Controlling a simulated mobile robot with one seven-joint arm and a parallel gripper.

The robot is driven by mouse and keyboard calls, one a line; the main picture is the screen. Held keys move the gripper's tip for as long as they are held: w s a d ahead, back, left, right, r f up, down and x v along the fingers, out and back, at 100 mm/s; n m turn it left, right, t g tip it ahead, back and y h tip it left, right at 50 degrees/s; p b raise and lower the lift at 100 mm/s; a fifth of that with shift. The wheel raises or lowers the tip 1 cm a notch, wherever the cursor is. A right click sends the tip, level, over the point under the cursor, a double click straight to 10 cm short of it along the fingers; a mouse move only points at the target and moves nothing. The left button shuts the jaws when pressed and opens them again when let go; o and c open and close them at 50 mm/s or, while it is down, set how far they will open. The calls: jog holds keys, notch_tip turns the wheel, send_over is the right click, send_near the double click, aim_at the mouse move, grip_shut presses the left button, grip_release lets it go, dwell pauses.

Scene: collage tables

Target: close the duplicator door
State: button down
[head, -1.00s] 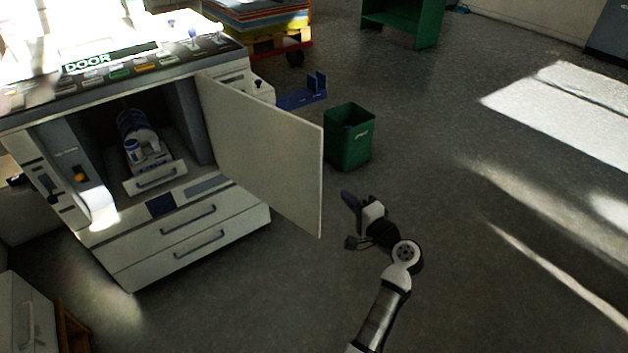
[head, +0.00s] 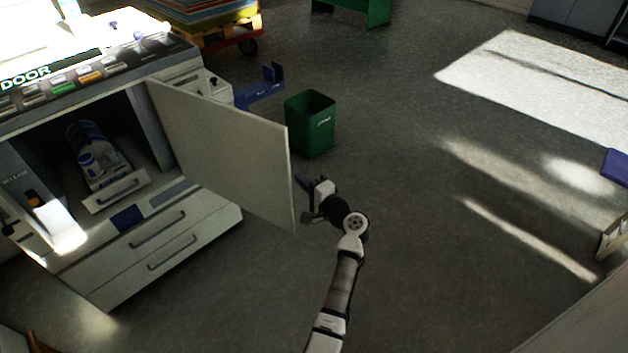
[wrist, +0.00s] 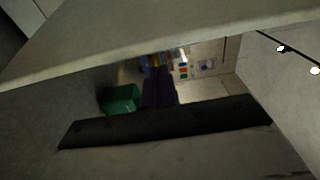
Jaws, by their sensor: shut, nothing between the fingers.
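The duplicator (head: 120,262) stands at the left in the head view. Its white door (head: 222,150) is swung wide open, sticking out toward the right, and the dark inside with a drum unit (head: 92,152) shows. My gripper (head: 304,198) is just right of the door's free edge, low over the floor, shut and empty. I cannot tell whether it touches the door. In the wrist view a pale panel edge (wrist: 150,48), likely the door, crosses close in front of the camera. The gripper's fingers (wrist: 158,88) show dark in the middle there.
A green bin (head: 310,125) stands on the floor behind the door and gripper; it also shows in the wrist view (wrist: 120,99). A blue item (head: 262,88) and a pallet cart (head: 215,30) are farther back.

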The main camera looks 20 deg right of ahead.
jog(key=shift+s+a+r, duration=0.1)
jog(key=shift+s+a, duration=0.55)
jog(key=shift+a, duration=0.3)
